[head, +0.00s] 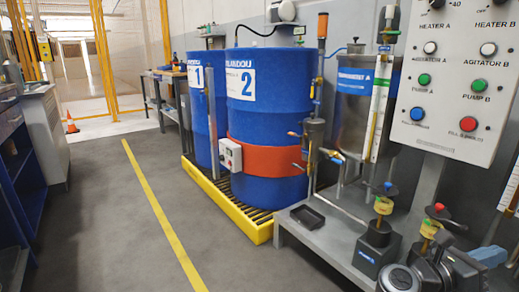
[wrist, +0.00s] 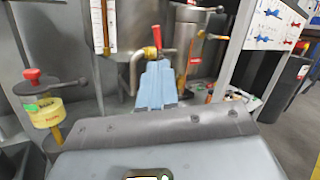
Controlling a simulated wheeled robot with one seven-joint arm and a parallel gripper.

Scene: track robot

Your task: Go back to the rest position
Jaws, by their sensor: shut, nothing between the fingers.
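My gripper (wrist: 156,68) shows in the wrist view with its pale blue fingers together and nothing between them. Its grey body fills the bottom of that view. Beyond the fingertips is a brass valve with a red handle (wrist: 157,37); I cannot tell whether they touch. In the head view, a pale blue part at the lower right edge looks like my gripper (head: 488,256), above the steel bench and near the pumps. Most of my arm is outside the head view.
Blue drums (head: 265,95) stand on a yellow spill pallet (head: 258,232). The steel bench (head: 318,243) holds a black tray (head: 307,216) and a red-knobbed pump (head: 432,228). A control panel (head: 445,85) hangs above. The floor along the yellow line (head: 160,212) is clear.

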